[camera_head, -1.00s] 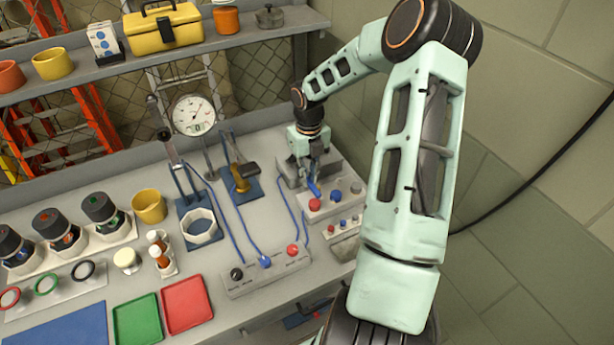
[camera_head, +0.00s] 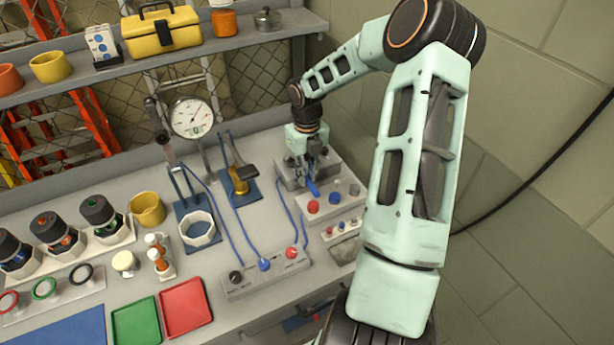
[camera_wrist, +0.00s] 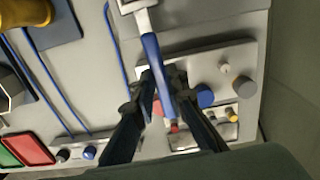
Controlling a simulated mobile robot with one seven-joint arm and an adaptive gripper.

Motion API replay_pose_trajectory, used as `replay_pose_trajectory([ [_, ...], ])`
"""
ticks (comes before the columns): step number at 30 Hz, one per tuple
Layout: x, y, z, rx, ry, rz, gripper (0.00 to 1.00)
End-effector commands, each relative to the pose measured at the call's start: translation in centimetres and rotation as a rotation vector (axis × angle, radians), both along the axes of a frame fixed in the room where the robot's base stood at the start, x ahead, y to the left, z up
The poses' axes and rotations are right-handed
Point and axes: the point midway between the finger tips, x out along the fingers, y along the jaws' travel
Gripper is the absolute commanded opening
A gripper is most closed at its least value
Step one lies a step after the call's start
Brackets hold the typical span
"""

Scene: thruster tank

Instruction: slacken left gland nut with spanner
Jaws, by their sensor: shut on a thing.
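My gripper (camera_head: 308,165) is at the back right of the bench. In the wrist view my gripper (camera_wrist: 163,84) has its two dark fingers on either side of a spanner with a blue handle (camera_wrist: 152,50), and it is shut on it. The spanner's pale metal end (camera_wrist: 140,12) points to the top of the wrist view and is cut off by its edge. In the head view the blue handle (camera_head: 313,188) shows just below the fingers. I cannot make out the left gland nut or whether the spanner is on it; the gripper hides part of that area.
A grey panel beside the gripper carries a red knob (camera_head: 313,207), a blue knob (camera_head: 333,196) and a grey knob (camera_head: 354,190). A control box (camera_head: 262,275) with blue cables stands in front. A dial gauge (camera_head: 192,117) and a brass part (camera_head: 239,178) stand to the left.

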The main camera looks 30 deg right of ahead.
Motion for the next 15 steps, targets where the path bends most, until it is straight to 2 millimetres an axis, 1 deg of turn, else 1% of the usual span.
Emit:
replay_pose_trajectory([
  [15, -0.02, -0.07, 1.05, -0.001, 0.000, -0.002, 0.00],
])
